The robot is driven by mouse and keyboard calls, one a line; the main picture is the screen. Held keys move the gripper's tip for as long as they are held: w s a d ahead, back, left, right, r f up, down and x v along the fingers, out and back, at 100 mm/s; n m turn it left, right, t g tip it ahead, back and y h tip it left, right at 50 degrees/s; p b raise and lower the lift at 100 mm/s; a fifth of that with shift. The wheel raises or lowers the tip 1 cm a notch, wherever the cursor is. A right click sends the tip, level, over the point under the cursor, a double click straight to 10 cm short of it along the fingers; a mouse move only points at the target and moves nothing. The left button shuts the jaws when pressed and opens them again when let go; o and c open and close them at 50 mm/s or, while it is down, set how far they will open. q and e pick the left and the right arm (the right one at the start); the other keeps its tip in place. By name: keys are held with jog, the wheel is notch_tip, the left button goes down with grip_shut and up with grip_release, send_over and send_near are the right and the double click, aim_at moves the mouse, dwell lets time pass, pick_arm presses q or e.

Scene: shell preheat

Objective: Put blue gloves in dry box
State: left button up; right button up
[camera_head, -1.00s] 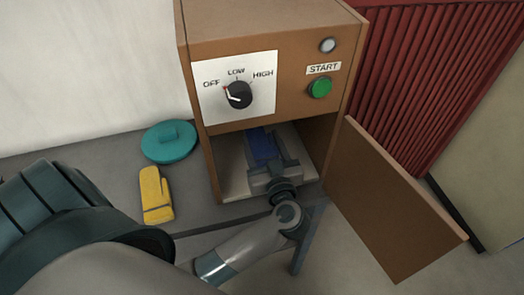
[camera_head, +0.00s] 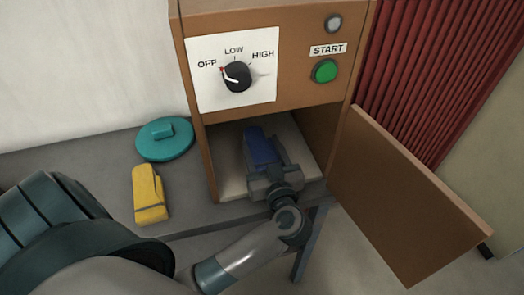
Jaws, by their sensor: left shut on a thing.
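The dry box (camera_head: 190,110) is a brown wooden cabinet with its door (camera_head: 405,190) swung open to the right. My left gripper (camera_head: 268,168) reaches in through the lower opening. It is shut on the blue gloves (camera_head: 262,147), which are inside the compartment above its pale floor (camera_head: 232,186). The gripper hides part of the gloves, and I cannot tell whether they touch the floor. My right gripper is not in view.
A yellow mitt (camera_head: 149,193) and a teal lid (camera_head: 165,139) lie on the grey bench (camera_head: 105,150) left of the box. The panel has a dial (camera_head: 237,77) pointing at OFF, a green START button (camera_head: 325,71) and a grey lamp (camera_head: 333,23).

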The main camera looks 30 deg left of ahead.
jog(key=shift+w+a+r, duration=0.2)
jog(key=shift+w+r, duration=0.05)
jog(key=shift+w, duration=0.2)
pick_arm(q)
jog(key=shift+f, duration=0.15)
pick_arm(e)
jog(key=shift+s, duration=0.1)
pick_arm(q)
jog(key=o, duration=1.3)
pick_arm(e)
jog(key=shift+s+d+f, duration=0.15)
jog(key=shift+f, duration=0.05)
